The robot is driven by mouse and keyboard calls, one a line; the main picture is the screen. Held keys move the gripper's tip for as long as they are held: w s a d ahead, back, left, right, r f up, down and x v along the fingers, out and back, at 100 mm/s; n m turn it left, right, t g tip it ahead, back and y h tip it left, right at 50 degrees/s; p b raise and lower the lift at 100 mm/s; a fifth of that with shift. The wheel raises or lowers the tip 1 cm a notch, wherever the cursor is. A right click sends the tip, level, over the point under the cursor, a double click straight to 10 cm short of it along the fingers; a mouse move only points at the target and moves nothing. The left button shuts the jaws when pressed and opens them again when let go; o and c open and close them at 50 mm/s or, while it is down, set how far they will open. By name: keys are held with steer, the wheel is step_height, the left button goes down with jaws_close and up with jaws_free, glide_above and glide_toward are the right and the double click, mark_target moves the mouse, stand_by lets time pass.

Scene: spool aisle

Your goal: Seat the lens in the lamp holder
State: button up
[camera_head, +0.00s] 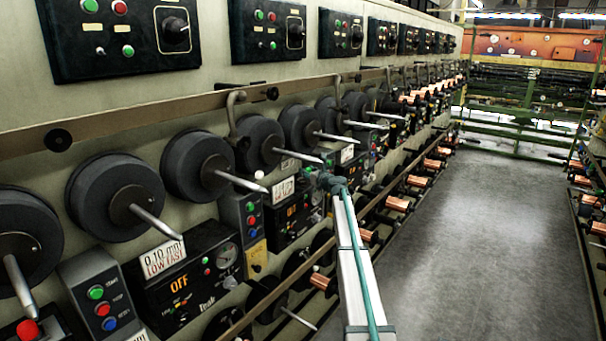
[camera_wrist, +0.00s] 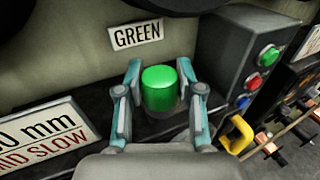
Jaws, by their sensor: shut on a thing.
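The green lens (camera_wrist: 160,90), a short glossy cylinder, is between the two fingers of my gripper (camera_wrist: 160,78) in the wrist view. The gripper is shut on it, with a finger at each side. A dark surface lies below and behind the lens. The lamp holder cannot be made out; whether the lens touches it cannot be told. A "GREEN" label (camera_wrist: 136,35) is on the wall just above the lens. In the head view my gripper (camera_head: 332,183) is small, at the end of my arm near the machine panels, and the lens is hidden there.
A grey box (camera_wrist: 236,62) with red, green and blue buttons stands right of the gripper. A yellow handle (camera_wrist: 236,134) is below it. In the head view, dark spools (camera_head: 198,166) with protruding spindles line the wall; the aisle floor (camera_head: 480,240) is clear.

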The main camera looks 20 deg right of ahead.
steer(key=shift+w+a+r, duration=0.1)
steer(key=shift+w+a, duration=0.05)
steer(key=shift+w, duration=0.9)
steer(key=w+p, duration=0.1)
steer(key=w, duration=0.1)
steer(key=shift+w+a+r, duration=0.1)
steer(key=shift+w, duration=0.2)
steer(key=f, duration=0.3)
steer(key=shift+s+p, duration=0.35)
steer(key=shift+f, duration=0.4)
steer(key=shift+f, duration=0.2)
steer(key=o, duration=1)
steer(key=shift+r, duration=0.1)
